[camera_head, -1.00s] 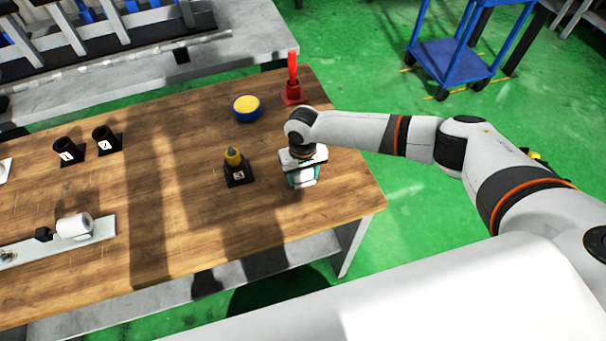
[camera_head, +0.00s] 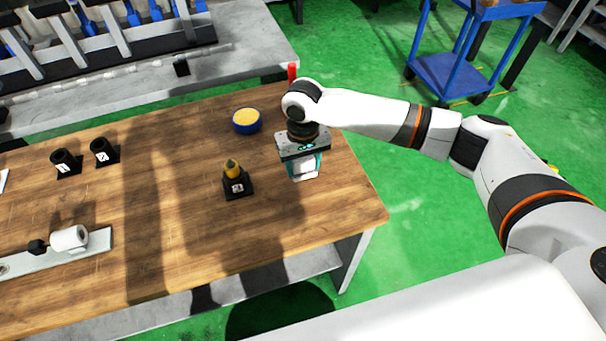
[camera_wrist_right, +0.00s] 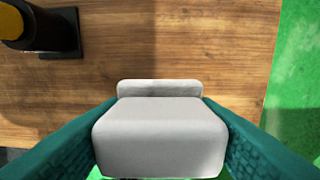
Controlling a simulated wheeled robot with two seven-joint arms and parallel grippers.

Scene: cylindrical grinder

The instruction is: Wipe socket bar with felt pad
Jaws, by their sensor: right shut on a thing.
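My right gripper (camera_head: 304,172) is shut on a pale grey, block-shaped felt pad (camera_wrist_right: 160,138). In the right wrist view the pad sits between the two teal fingers (camera_wrist_right: 162,140). The gripper points down and holds the pad above the right end of the wooden table; the wrist view shows bare wood beyond the pad. A pale flat bar (camera_head: 92,246) lies at the table's front left, with a white cylinder (camera_head: 69,238) and a dark knob on it. I cannot tell for certain that this is the socket bar. My left gripper is not in view.
A black holder with a yellow, dark-tipped piece (camera_head: 232,170) stands left of my right gripper. A blue bowl with yellow contents (camera_head: 246,121) is behind. A red upright object (camera_head: 292,73) is mostly hidden by my arm. Two black cups (camera_head: 104,152) stand at left. The table's middle is clear.

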